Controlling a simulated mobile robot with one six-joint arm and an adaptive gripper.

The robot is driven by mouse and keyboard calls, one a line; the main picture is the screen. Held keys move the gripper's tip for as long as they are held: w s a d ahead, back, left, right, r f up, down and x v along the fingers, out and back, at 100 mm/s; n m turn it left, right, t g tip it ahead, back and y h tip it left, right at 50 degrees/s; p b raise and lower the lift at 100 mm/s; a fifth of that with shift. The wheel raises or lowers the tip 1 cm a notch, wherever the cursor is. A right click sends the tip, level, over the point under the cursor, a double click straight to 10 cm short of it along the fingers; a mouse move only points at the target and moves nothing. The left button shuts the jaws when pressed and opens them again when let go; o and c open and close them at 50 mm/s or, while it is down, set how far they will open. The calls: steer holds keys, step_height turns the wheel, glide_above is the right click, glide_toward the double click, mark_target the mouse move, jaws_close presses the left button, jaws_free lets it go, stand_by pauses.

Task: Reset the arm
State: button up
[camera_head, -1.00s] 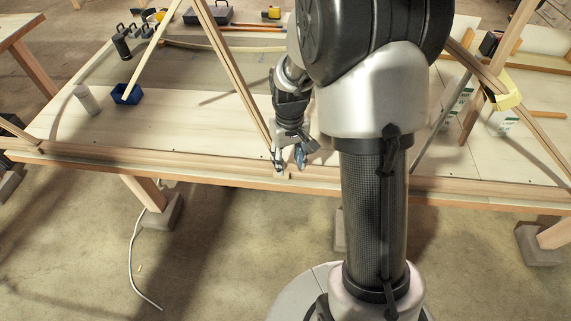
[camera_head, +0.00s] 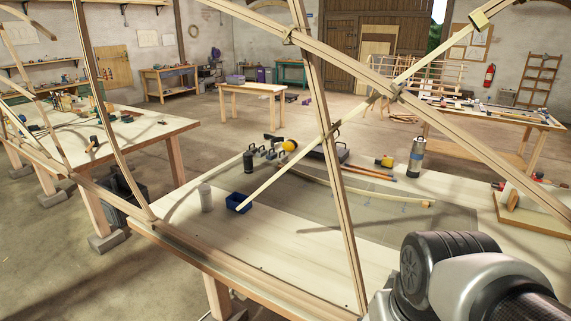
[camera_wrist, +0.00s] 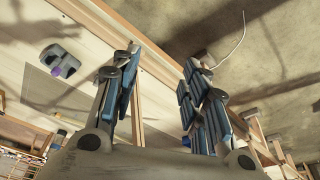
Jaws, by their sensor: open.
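My gripper (camera_wrist: 163,62) is open in the wrist view, its two blue-padded fingers apart. I see nothing held between them. The pale wooden edge of the workbench (camera_wrist: 100,25) runs past the fingers, with the concrete floor beyond it. In the head view only a dark and silver part of my arm shows at the bottom right, over the near side of the workbench (camera_head: 200,245). My gripper is out of that view.
Bent wooden laths (camera_head: 335,170) cross above the bench. A blue box (camera_head: 238,203), a white bottle (camera_head: 206,198) and a steel flask (camera_head: 416,157) stand on it. A grey object (camera_wrist: 60,60) lies near the left finger. Another workbench (camera_head: 150,128) stands left.

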steer(key=s+a+r+t, duration=0.1)
steer(key=s, duration=0.6)
steer(key=shift+a+r, duration=0.2)
steer(key=shift+a, duration=0.05)
steer(key=shift+s, duration=0.1)
stand_by(0.4)
